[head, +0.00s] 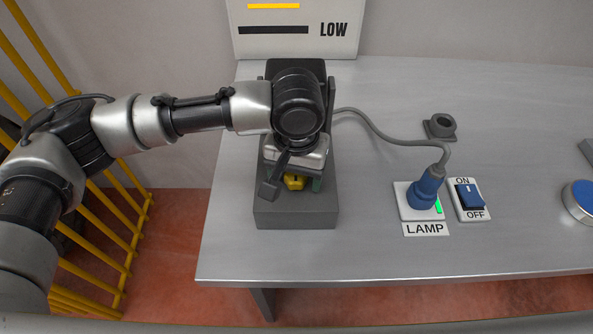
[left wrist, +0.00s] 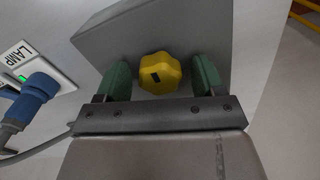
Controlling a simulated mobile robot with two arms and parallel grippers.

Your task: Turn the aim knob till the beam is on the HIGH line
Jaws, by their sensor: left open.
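The yellow aim knob (head: 294,181) is on the front of a dark grey housing (head: 295,214) on the bench. In the left wrist view the lobed knob (left wrist: 160,73) has a black mark on its face. My left gripper (left wrist: 163,78) is open, with one green finger on each side of the knob and visible gaps between. In the head view my left gripper (head: 293,184) partly hides the knob. A white board (head: 285,42) at the back shows a black line marked LOW and a yellow bar above it. The HIGH line is out of view. My right gripper is not in view.
A blue plug (head: 426,188) sits in the LAMP socket beside a lit green light. An ON/OFF switch (head: 469,195) is to its right. A grey cable (head: 385,125) runs behind them from the housing. The bench front is clear. Yellow railings (head: 105,235) stand at left.

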